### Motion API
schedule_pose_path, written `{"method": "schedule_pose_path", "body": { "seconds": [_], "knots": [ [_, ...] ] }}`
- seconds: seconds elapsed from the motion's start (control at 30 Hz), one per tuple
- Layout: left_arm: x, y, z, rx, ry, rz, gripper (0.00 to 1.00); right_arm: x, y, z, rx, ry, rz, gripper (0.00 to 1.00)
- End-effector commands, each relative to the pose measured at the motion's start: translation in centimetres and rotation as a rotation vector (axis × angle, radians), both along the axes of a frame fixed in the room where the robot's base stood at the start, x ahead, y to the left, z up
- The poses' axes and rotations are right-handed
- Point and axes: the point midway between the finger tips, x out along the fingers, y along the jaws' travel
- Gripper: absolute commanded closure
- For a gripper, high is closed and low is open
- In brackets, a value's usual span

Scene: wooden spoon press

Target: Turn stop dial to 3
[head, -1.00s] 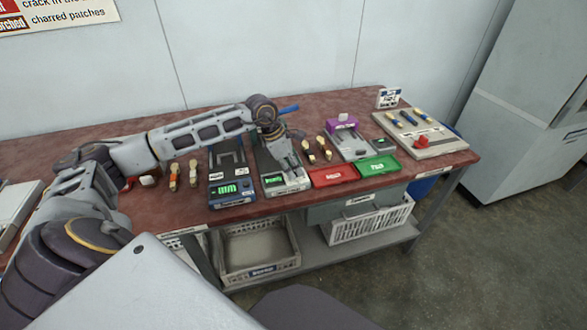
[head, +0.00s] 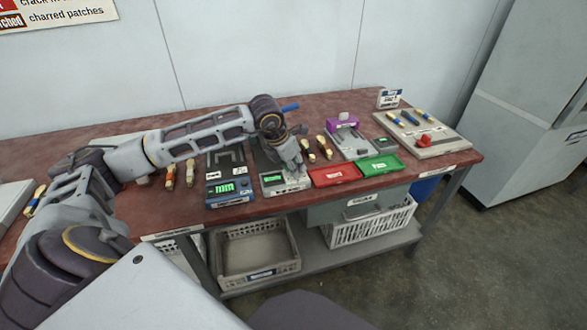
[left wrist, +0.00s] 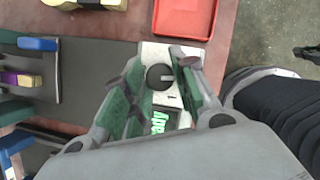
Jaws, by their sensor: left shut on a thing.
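The stop dial (left wrist: 160,77) is a dark round knob on the pale front panel of a grey device (head: 297,185) with a green display (head: 272,179). In the left wrist view a small label is beside the dial, and the display (left wrist: 158,124) is partly hidden by a finger. My left gripper (head: 296,170) points down over the front of this device. In the left wrist view its green-padded fingers (left wrist: 162,82) are on either side of the dial, shut on it. The dial is hidden in the head view. My right gripper is not in view.
A blue device (head: 232,190) with a green display stands to the left. A red tray (head: 334,175) and a green tray (head: 380,166) lie to the right, with a purple-topped device (head: 343,124) behind. Several wooden spoons lie on the table. White crates (head: 258,250) stand on the shelf below.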

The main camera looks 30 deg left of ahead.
Motion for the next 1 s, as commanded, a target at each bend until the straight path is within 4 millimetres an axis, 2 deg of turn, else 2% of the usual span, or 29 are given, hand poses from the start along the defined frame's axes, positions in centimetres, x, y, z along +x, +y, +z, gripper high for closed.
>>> {"method": "schedule_pose_path", "body": {
  "seconds": [0.6,0.9,1.0],
  "knots": [
    [0.0,-0.3,0.0,-0.001,-0.003,0.393,0.96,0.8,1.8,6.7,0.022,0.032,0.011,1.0],
    [0.1,-0.4,0.0,-0.002,-0.002,0.605,0.96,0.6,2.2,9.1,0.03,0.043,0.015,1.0],
    [0.1,-0.4,0.0,-0.002,-0.001,0.676,0.96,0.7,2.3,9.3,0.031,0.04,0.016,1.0]
  ]
}}
